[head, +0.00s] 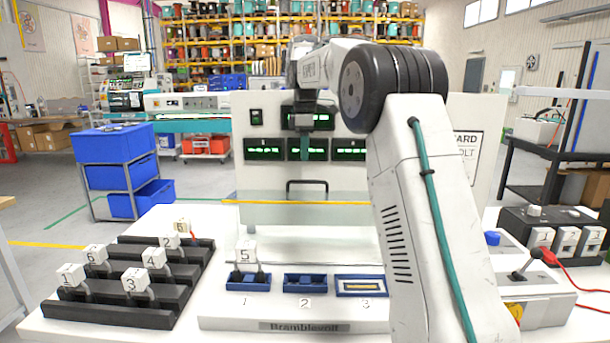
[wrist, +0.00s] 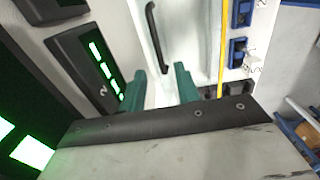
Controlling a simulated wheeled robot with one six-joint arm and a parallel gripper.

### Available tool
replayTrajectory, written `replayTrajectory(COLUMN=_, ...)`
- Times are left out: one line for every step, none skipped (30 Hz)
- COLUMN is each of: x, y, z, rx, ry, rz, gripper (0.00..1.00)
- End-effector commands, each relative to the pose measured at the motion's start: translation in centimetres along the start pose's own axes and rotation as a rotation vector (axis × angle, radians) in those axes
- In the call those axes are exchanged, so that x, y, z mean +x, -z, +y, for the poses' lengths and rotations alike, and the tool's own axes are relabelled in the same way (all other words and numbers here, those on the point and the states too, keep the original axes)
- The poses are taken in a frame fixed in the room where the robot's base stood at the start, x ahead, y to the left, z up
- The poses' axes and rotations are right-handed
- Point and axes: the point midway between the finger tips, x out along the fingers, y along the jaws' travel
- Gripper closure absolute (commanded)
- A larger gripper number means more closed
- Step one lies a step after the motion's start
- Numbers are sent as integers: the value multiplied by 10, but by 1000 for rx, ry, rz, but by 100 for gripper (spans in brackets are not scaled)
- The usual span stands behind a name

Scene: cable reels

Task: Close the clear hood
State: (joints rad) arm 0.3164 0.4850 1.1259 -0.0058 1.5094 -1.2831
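The clear hood (head: 330,213) is a see-through panel with a yellow edge strip, standing raised behind the row of blue sockets in the head view. A black bar handle (head: 307,182) shows just above the yellow strip. The handle (wrist: 156,38) and yellow strip (wrist: 221,50) also show in the wrist view. My gripper (head: 304,155) has teal fingers and hangs above the handle, in front of the green displays. In the wrist view my gripper (wrist: 160,90) is open and empty, its fingers apart from the handle. My arm hides the hood's right part.
A block marked 5 (head: 245,252) stands in socket 1; sockets 2 (head: 305,283) and 3 (head: 361,286) hold no numbered block. A black stepped rack (head: 120,300) with several numbered blocks stands left. A lever box (head: 530,285) stands right.

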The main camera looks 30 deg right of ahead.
Motion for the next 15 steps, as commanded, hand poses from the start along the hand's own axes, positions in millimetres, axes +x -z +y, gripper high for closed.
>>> replayTrajectory(x=3, y=-1, z=3, rx=-6, ry=1, rz=0, gripper=68)
replayTrajectory(x=5, y=-1, z=4, rx=-9, ry=2, rz=-1, gripper=68)
replayTrajectory(x=9, y=-1, z=5, rx=-11, ry=2, rz=-1, gripper=68)
replayTrajectory(x=12, y=-1, z=5, rx=-12, ry=3, rz=-1, gripper=68)
replayTrajectory(x=16, y=-1, z=4, rx=-12, ry=3, rz=-1, gripper=68)
replayTrajectory(x=22, y=0, z=4, rx=-12, ry=3, rz=-1, gripper=68)
replayTrajectory(x=27, y=0, z=4, rx=-12, ry=4, rz=-1, gripper=68)
replayTrajectory(x=32, y=0, z=4, rx=-12, ry=4, rz=-1, gripper=68)
replayTrajectory(x=39, y=0, z=4, rx=-12, ry=4, rz=-1, gripper=68)
replayTrajectory(x=44, y=0, z=4, rx=-11, ry=4, rz=-1, gripper=68)
replayTrajectory(x=49, y=0, z=4, rx=-11, ry=3, rz=-1, gripper=68)
replayTrajectory(x=55, y=0, z=3, rx=-11, ry=3, rz=-1, gripper=68)
replayTrajectory(x=59, y=0, z=4, rx=-11, ry=3, rz=-1, gripper=68)
replayTrajectory(x=63, y=0, z=4, rx=-11, ry=3, rz=-1, gripper=68)
replayTrajectory(x=68, y=0, z=4, rx=-11, ry=3, rz=-1, gripper=68)
